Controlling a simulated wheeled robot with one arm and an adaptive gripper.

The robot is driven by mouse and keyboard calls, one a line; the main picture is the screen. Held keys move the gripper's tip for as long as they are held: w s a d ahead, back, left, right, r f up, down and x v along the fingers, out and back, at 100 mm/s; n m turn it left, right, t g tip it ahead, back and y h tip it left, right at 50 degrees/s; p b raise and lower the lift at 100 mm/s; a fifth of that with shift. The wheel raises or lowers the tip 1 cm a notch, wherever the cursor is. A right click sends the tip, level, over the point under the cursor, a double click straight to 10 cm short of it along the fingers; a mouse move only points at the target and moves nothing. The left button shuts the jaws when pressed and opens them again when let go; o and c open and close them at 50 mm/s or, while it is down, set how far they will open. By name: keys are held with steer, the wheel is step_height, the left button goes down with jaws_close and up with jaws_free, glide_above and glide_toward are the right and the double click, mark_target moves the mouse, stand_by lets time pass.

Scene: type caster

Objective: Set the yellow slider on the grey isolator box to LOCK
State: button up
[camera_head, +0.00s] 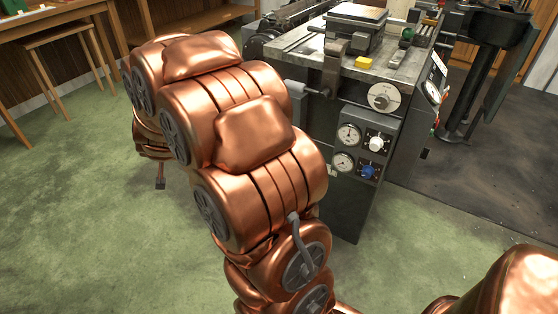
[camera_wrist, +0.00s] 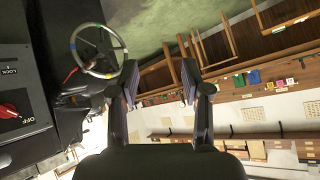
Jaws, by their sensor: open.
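A dark grey panel (camera_wrist: 12,90) shows at the left edge of the wrist view, cut off by the frame. It carries a LOCK label and, below it, a red switch (camera_wrist: 8,112) beside an OFF label. This looks like part of the isolator box, but I cannot be sure. No yellow slider shows in the wrist view. My gripper (camera_wrist: 158,75) is open and empty, its fingers pointing up the picture, to the right of the panel and apart from it. In the head view my copper arm fills the middle, and I cannot make out the gripper.
A handwheel (camera_wrist: 100,75) is near the left finger. Wooden shelves (camera_wrist: 235,90) stand at right.

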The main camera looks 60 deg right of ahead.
steer(key=s+d+f+m+g+h+b, duration=0.15)
steer(key=d+f+h+b, duration=0.35)
steer(key=d, duration=0.5)
steer(key=s+d+f+m+g+h+b, duration=0.1)
steer(key=d+f+m+h+b, duration=0.2)
steer(key=d+f, duration=0.55)
steer(key=s+d+f+m+g+h+b, duration=0.45)
steer(key=s+d+g+h+b, duration=0.2)
steer(key=s+d, duration=0.6)
steer(key=d+b, duration=0.2)
steer(key=d, duration=0.5)
steer(key=shift+w+d+f+n+t+y+b, duration=0.3)
steer(key=shift+w+f+y+b, duration=0.05)
steer(key=shift+w+f+b, duration=0.1)
steer(key=shift+c, duration=0.2)
jaws_close()
